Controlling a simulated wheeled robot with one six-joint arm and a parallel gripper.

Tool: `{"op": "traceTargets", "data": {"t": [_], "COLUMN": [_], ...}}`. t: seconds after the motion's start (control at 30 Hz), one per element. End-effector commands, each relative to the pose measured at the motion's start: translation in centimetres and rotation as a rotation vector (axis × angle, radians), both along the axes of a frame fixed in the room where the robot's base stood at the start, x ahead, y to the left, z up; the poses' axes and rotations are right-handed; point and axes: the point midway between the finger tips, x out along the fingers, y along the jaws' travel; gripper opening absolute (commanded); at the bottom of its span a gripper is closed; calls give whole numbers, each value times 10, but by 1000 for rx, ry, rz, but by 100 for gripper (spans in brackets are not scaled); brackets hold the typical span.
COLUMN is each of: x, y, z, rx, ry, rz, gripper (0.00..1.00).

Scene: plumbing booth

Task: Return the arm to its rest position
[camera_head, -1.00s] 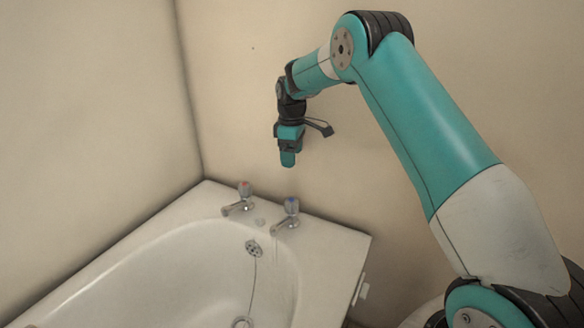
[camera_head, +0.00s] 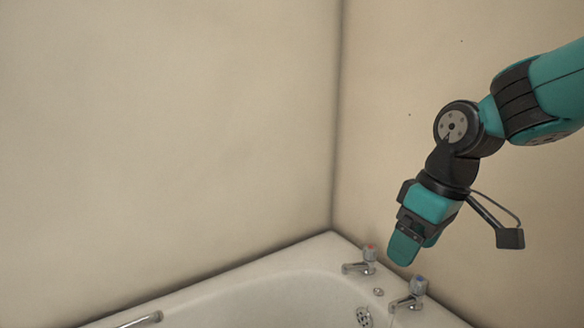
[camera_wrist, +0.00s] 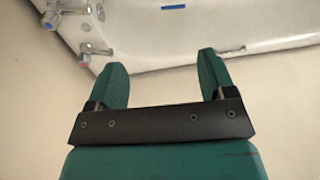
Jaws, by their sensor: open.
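My gripper (camera_head: 404,250) is teal and black and points down in the head view, at the right. In the picture it overlaps the wall just above the bath taps. In the wrist view, its two teal fingers (camera_wrist: 164,76) stand apart with nothing between them. My arm comes in from the right edge of the head view, and its base is outside the picture.
A white bathtub (camera_head: 262,272) fills the lower part of the head view. A red-marked tap (camera_head: 362,261) and a blue-marked tap (camera_head: 411,294) stand on its rim. A metal handle (camera_head: 140,321) shows at lower left. Beige walls meet behind the tub.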

Motion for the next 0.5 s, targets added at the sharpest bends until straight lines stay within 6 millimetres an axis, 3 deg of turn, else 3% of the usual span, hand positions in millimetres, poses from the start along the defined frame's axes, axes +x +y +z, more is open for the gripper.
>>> {"op": "traceTargets", "data": {"t": [0.03, 0.1, 0.37, 0.5], "x": [-29, -63, -170, -171], "y": [9, 18, 36, 36], "z": [4, 6, -1, 37], "rx": [22, 51, 142, 145], "ry": [3, 15, 68, 73], "rz": [-5, -19, -59, -68], "gripper": [76, 76, 76, 76]}}
